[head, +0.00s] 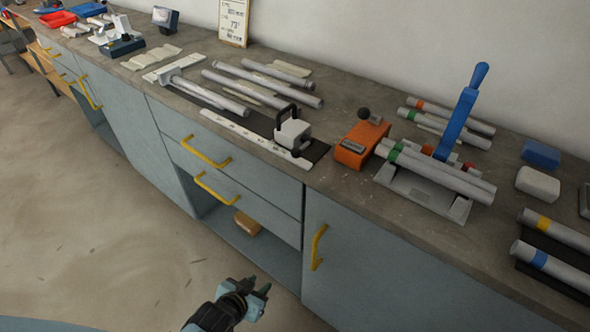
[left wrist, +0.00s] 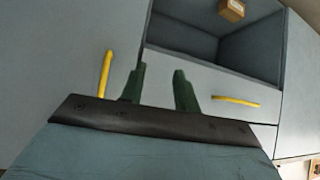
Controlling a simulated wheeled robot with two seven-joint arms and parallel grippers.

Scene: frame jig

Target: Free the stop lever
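A pale stop block (head: 293,134) with a black loop handle and a small dark knob sits on the dark base beside the white rule. A blue lever (head: 461,112) stands upright, tilted right, at the grey jig (head: 420,190) that carries tubes with green bands. An orange block (head: 361,146) with a dark ball knob stands between them. I cannot tell for sure which part is the stop lever. My left gripper (head: 257,288) is low in front of the cabinets, away from the bench top. Its green fingers (left wrist: 159,88) are apart and empty. My right gripper is out of view.
Yellow drawer handles (head: 206,152) stick out from the cabinet fronts. An open shelf below holds a small brown box (head: 247,223). Loose grey tubes (head: 262,83) lie left of the stop block. More banded tubes (head: 551,260) lie at the right. The floor at left is clear.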

